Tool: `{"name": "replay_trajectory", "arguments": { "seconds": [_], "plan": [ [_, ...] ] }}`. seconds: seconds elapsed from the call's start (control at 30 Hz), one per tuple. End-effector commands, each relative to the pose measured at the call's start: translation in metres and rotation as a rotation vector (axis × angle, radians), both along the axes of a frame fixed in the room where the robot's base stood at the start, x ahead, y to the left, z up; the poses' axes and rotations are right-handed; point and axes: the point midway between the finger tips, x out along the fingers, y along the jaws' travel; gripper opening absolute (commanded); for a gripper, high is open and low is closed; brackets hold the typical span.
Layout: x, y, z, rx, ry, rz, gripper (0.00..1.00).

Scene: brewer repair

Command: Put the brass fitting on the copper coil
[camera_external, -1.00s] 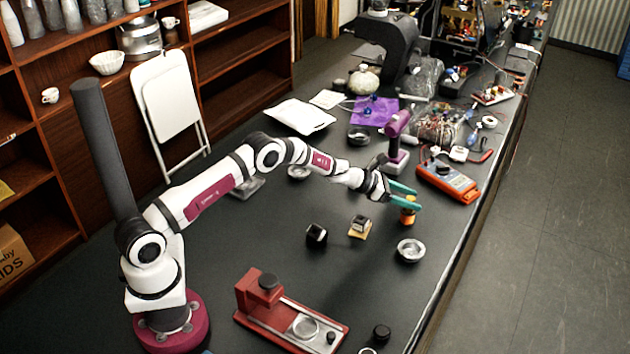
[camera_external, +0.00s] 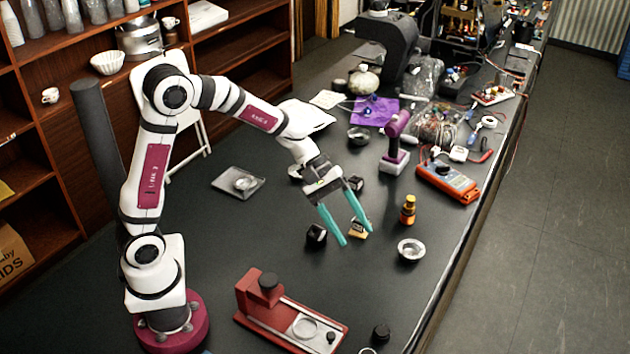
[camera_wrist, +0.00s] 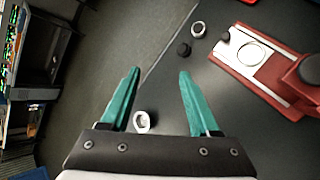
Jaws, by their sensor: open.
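My gripper (camera_external: 355,236) has teal fingers that are spread apart and empty, pointing down over the middle of the black table. It also shows in the wrist view (camera_wrist: 158,72), with nothing between the fingertips. A small piece with a yellow base (camera_external: 359,234) lies partly behind the fingers in the external view.
A metal bowl (camera_external: 411,250) and black cube (camera_external: 316,236) lie nearby. A red press-like tool (camera_external: 262,305) stands at the front with a black knob (camera_external: 381,333). A purple tool (camera_external: 396,140) and orange meter (camera_external: 448,182) stand farther back. The right table edge is close.

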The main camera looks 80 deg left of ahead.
Motion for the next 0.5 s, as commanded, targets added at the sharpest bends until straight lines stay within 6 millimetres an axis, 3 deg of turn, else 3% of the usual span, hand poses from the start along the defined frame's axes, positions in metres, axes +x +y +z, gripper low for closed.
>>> {"name": "replay_trajectory", "arguments": {
  "seconds": [0.03, 0.07, 0.1, 0.2, 0.3, 0.4, 0.5],
  "plan": [
    [-0.058, -0.028, 0.012, 0.17, -0.055, -0.296, 0.62],
    [-0.098, -0.036, 0.013, 0.284, -0.081, -0.496, 0.62],
    [-0.145, -0.035, 0.011, 0.424, -0.109, -0.742, 0.62],
    [-0.229, -0.007, 0.005, 0.703, -0.14, -1.243, 0.62],
    [-0.269, 0.025, 0.002, 0.875, -0.131, -1.545, 0.62],
    [-0.281, 0.042, 0.001, 0.949, -0.116, -1.672, 0.62],
    [-0.283, 0.045, 0.001, 0.958, -0.11, -1.69, 0.62]
  ]
}}
